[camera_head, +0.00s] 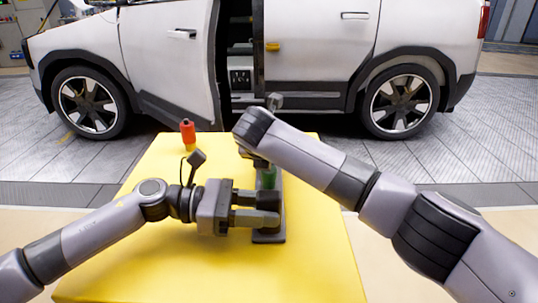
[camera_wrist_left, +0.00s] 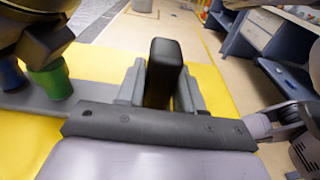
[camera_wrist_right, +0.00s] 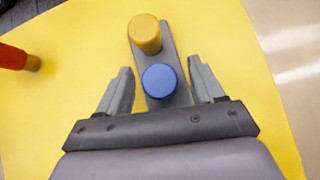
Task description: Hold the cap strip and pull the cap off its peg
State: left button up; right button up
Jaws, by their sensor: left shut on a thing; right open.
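The grey cap strip (camera_head: 268,238) lies on the yellow table. Its upright dark block (camera_wrist_left: 164,70) is between the fingers of my left gripper (camera_head: 265,208), which is shut on it. In the right wrist view a blue cap (camera_wrist_right: 159,81) and a yellow cap (camera_wrist_right: 145,34) stand on the strip. My right gripper (camera_wrist_right: 162,85) is open above the strip, one finger on each side of the blue cap and apart from it. A green cap (camera_wrist_left: 50,80) shows in the left wrist view, nearer the block. The pegs are hidden under the caps.
A red object with a yellow lower part (camera_head: 188,134) stands on the yellow table (camera_head: 310,270), left of the strip. A white car (camera_head: 320,45) with an open door stands behind. The table's right side is clear.

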jog(key=shift+w+f, duration=0.1)
jog(key=shift+f, duration=0.05)
jog(key=c, duration=1.1)
jog(key=shift+c, duration=0.2)
jog(key=shift+r, duration=0.25)
jog(key=shift+r, duration=2.4)
jog(key=shift+r, duration=0.1)
jog(key=shift+r, duration=1.85)
